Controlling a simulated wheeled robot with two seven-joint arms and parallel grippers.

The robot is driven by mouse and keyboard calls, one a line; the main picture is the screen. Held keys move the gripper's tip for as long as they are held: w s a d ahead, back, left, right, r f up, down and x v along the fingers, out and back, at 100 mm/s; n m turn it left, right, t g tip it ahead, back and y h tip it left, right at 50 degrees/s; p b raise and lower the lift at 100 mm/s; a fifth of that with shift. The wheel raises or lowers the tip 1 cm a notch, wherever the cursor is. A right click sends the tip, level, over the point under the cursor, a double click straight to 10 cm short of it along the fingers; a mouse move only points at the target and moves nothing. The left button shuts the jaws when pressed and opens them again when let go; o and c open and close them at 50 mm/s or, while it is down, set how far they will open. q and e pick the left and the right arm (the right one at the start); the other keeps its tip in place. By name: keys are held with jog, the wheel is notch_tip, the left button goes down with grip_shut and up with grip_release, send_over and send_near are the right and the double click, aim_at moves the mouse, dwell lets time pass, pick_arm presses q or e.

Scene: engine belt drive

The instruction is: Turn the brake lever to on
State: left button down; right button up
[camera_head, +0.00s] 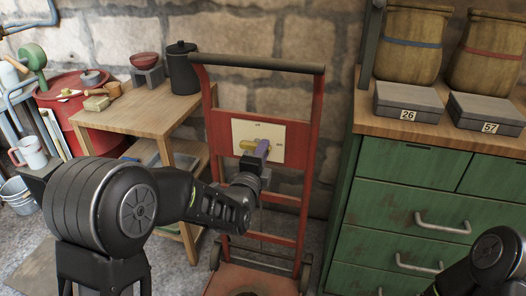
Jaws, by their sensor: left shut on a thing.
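A red hand truck (212,125) stands against the stone wall, with a cream panel (242,129) on its upper frame. A yellow part (251,145) and a small purple lever (263,146) show on the panel's front. I take the purple piece to be the brake lever. My left gripper (262,160) reaches up to it from below and is shut on it. The fingers are small and dark, so the exact grip is hard to see. Any on or off marking is too small to read. My right gripper is out of view; only part of that arm shows at bottom right.
A wooden table (135,117) with a dark canister (182,70) stands left of the truck, beside a red drum (60,108). A green cabinet (400,190) stands close on the right, bearing grey boxes (408,101) and sacks. The truck's handlebar (258,63) crosses above the panel.

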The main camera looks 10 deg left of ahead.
pick_arm(q)
jog(key=c, duration=1.3)
grip_release()
jog(key=shift+s+a+p, duration=0.15)
jog(key=shift+s+p, duration=0.15)
jog(key=shift+s, duration=1.65)
jog(key=shift+s+a+p, duration=0.1)
jog(key=shift+s+p, duration=0.2)
jog(key=shift+s, duration=1.65)
